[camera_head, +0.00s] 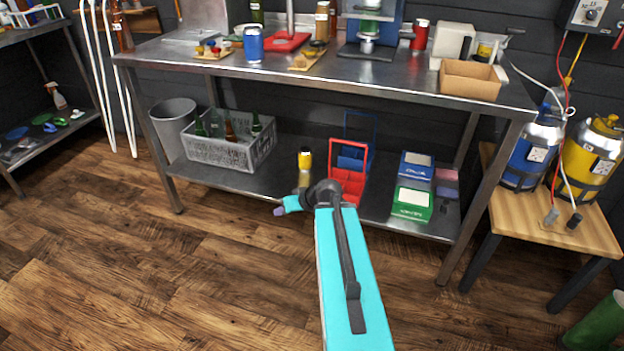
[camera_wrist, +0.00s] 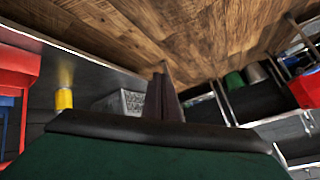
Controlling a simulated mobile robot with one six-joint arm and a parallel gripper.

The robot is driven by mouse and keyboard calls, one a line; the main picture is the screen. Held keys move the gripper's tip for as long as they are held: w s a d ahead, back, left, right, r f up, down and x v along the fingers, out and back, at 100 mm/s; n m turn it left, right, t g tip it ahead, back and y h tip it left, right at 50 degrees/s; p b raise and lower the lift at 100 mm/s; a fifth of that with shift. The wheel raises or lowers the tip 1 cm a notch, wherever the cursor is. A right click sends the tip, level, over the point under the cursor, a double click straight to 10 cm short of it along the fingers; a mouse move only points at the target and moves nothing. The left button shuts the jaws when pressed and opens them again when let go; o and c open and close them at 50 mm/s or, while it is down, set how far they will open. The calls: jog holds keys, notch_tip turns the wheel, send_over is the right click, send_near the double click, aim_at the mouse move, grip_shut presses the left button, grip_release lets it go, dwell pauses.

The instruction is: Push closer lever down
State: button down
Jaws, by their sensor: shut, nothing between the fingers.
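No closer lever can be made out clearly. A red-based stand with a metal post (camera_head: 288,38) is at the back of the steel workbench (camera_head: 330,80); its top is cut off by the picture edge. A blue and grey machine (camera_head: 370,28) stands right of it, also cut off at the top. I cannot tell which one carries the lever. My gripper (camera_head: 281,210) is shut and empty, low in front of the bench's lower shelf and well below the benchtop. In the wrist view its dark fingers (camera_wrist: 165,75) are together, with nothing between them.
A blue can (camera_head: 254,44) and cardboard box (camera_head: 470,80) stand on the benchtop. The wooden floor is clear at left.

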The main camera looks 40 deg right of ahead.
jog(key=s+a+f+n+g+y, duration=0.1)
jog(key=s+a+f+n+g, duration=0.3)
jog(key=a+f, duration=0.75)
jog(key=s+a+f+m+g+y, duration=0.1)
jog(key=s+a+f+g, duration=0.2)
jog(key=s+a+f, duration=0.6)
jog(key=s+a+f+n+g+h, duration=0.1)
jog(key=s+a+f+g, duration=0.2)
jog(key=s+a+f, duration=0.6)
jog(key=s+d+f+m+g+h, duration=0.1)
jog(key=s+d+f+g+h, duration=0.2)
jog(key=s, duration=0.6)
jog(key=shift+s+f+h, duration=0.2)
jog(key=shift+f+h, duration=0.1)
